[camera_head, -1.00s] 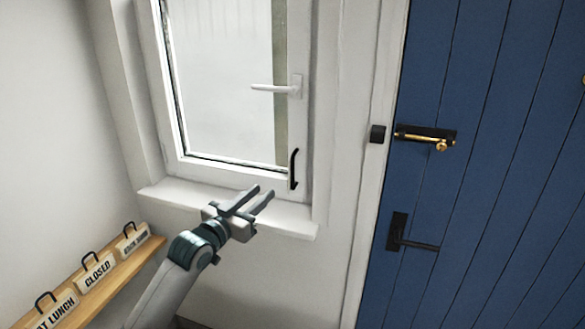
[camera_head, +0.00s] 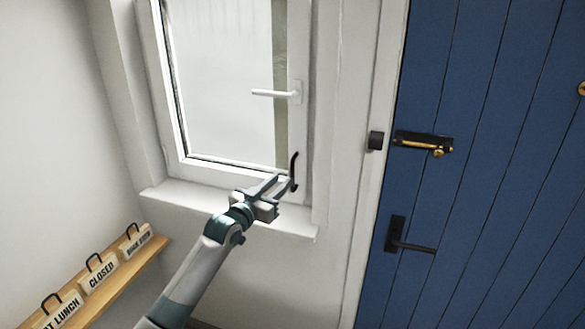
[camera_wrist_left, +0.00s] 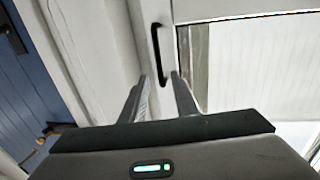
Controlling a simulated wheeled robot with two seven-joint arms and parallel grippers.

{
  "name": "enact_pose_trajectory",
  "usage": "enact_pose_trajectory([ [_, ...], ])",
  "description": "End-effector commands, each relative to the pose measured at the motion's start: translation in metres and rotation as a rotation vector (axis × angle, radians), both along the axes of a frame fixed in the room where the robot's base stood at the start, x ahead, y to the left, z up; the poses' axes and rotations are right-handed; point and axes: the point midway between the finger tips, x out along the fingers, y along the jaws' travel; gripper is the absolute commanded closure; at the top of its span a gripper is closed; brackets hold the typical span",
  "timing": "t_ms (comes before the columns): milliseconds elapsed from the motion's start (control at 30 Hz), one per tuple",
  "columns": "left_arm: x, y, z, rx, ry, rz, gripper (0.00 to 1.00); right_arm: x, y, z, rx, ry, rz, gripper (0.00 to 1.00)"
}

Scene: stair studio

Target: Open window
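The window (camera_head: 222,80) has a white frame and looks shut in the head view. A white lever handle (camera_head: 275,93) points left on its right side. A black pull handle (camera_head: 294,170) stands upright at the frame's lower right. My left gripper (camera_head: 282,184) is at the lower right of the window, just beside the black handle. In the left wrist view, the gripper (camera_wrist_left: 157,88) is open, and the black handle (camera_wrist_left: 158,55) shows ahead between the finger directions. I cannot tell whether a finger touches it. My right gripper is not in view.
A white sill (camera_head: 190,198) juts out below the window, under the gripper. A blue door (camera_head: 500,200) with a brass latch (camera_head: 425,143) and black lever (camera_head: 410,238) stands at right. A wooden shelf (camera_head: 120,275) with several signs is at lower left.

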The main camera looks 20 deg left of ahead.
Motion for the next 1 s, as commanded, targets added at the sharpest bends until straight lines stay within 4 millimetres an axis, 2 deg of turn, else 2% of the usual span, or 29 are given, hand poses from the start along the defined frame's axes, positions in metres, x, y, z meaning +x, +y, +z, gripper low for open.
enact_pose_trajectory([
  [200,0.033,-0.008,0.003,0.000,0.001,0.000,0.72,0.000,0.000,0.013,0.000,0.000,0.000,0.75],
  [500,0.067,-0.016,0.001,-0.001,0.001,-0.001,0.72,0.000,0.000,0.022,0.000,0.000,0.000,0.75],
  [700,0.077,-0.018,0.000,0.000,0.000,0.000,0.72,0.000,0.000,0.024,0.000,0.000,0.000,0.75],
  [1000,0.079,-0.019,0.000,0.001,0.000,0.000,0.72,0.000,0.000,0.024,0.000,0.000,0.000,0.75],
])
